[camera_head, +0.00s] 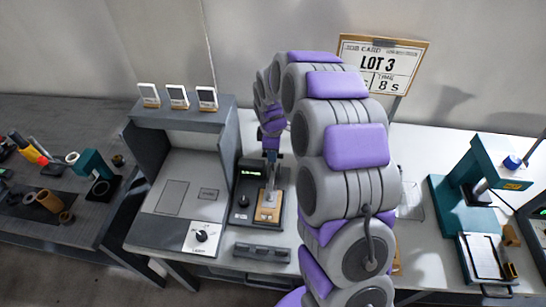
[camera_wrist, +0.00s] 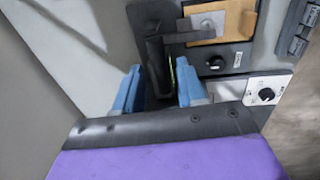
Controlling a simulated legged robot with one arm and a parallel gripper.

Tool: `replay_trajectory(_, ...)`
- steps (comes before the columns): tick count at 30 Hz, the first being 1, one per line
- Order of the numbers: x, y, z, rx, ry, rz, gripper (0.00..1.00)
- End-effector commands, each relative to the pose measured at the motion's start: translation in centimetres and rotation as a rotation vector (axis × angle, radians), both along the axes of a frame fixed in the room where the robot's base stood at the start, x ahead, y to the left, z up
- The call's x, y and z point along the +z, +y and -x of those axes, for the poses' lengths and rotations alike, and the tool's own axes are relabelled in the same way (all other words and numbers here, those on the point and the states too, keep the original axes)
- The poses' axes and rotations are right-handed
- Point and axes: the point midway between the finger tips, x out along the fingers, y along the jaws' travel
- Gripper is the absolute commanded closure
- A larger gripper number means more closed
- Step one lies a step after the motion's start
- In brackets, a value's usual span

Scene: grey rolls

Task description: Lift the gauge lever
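The gauge (camera_head: 244,200) is a dark box with a small green display, a black knob and a brown plate, standing on the white table. It also shows at the top of the wrist view (camera_wrist: 232,58). A dark upright part with an arm to the side, which looks like the gauge's head or lever (camera_wrist: 152,50), stands between my fingers. My gripper (camera_wrist: 158,73) has two blue fingers spread apart, with gaps to the dark part. In the head view my gripper (camera_head: 271,153) is above the back of the gauge, and it partly hides the lever.
A grey light booth (camera_head: 180,170) with three small cards on top stands close on the left. A dark slotted block (camera_head: 262,251) lies in front of the gauge. A LOT 3 sign (camera_head: 380,66) stands behind my arm. A teal press (camera_head: 470,200) is at the right.

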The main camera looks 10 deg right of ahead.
Motion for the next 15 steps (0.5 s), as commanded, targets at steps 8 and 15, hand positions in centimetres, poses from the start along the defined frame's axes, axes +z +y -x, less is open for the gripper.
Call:
replay_trajectory(8, -3.0, -0.1, -0.2, 0.000, 0.004, 0.001, 0.60)
replay_trajectory(15, -3.2, -0.1, -0.3, 0.000, 0.000, 0.001, 0.60)
